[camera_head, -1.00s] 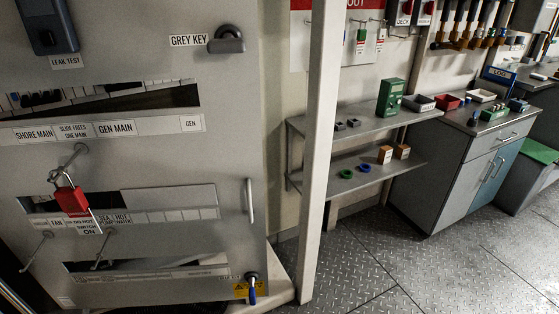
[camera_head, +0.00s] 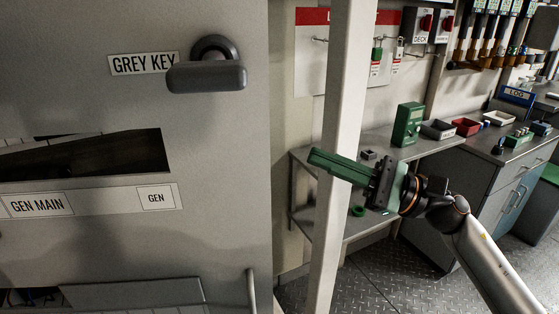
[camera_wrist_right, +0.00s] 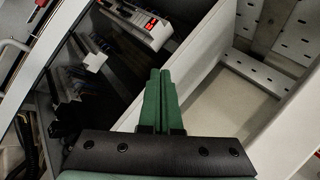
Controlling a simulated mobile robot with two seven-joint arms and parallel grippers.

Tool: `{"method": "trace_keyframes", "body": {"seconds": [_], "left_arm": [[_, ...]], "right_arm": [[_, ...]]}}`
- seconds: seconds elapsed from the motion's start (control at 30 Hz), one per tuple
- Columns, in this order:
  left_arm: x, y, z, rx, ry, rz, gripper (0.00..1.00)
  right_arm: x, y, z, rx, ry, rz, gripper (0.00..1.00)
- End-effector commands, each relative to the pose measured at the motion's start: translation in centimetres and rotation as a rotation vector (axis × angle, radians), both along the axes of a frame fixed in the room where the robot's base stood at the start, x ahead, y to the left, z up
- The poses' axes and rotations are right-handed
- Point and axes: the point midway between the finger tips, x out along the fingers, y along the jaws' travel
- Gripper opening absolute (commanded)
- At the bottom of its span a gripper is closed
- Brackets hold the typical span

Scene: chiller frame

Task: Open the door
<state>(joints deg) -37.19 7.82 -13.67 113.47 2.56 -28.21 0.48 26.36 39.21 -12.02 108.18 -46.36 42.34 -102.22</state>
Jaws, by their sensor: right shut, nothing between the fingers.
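The grey cabinet door (camera_head: 110,245) fills the left of the head view. Its dark turning handle (camera_head: 207,76) lies roughly level beside the GREY KEY label (camera_head: 143,63). A pale pull bar (camera_head: 251,291) shows low near the right edge. My right gripper (camera_head: 314,157) reaches in from the right, in front of the white post, clear of the handle and to its lower right. Its green fingers are together and empty, as the right wrist view also shows (camera_wrist_right: 160,75). I cannot tell from the head view whether the door stands ajar. My left gripper is not in view.
A white upright post (camera_head: 338,100) stands just right of the door. Behind my right arm are grey shelves (camera_head: 298,195) with a green box (camera_head: 407,124) and a drawer cabinet. The wrist view shows a dark space with breaker-like parts (camera_wrist_right: 145,25).

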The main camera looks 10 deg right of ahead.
Motion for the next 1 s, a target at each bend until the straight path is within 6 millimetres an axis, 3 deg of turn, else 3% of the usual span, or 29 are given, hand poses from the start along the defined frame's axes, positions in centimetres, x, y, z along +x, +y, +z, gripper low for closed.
{"method": "trace_keyframes", "body": {"seconds": [0.1,0.3,0.47,0.93,1.0], "left_arm": [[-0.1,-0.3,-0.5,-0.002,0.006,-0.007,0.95],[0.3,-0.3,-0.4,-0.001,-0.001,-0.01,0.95],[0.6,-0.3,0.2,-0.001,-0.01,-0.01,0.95],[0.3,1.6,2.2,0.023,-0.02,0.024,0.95],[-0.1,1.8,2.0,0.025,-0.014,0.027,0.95]], "right_arm": [[-1.2,-0.3,2.0,-0.29,-0.39,-0.038,0.0],[-1.8,-1.1,3.1,-0.546,-0.724,-0.063,0.0],[-1.7,-0.5,3.3,-0.579,-0.771,-0.064,0.0],[0.6,8.7,3.7,-0.57,-0.765,-0.062,0.0],[-0.3,8.4,3.3,-0.576,-0.764,-0.064,0.0]]}}
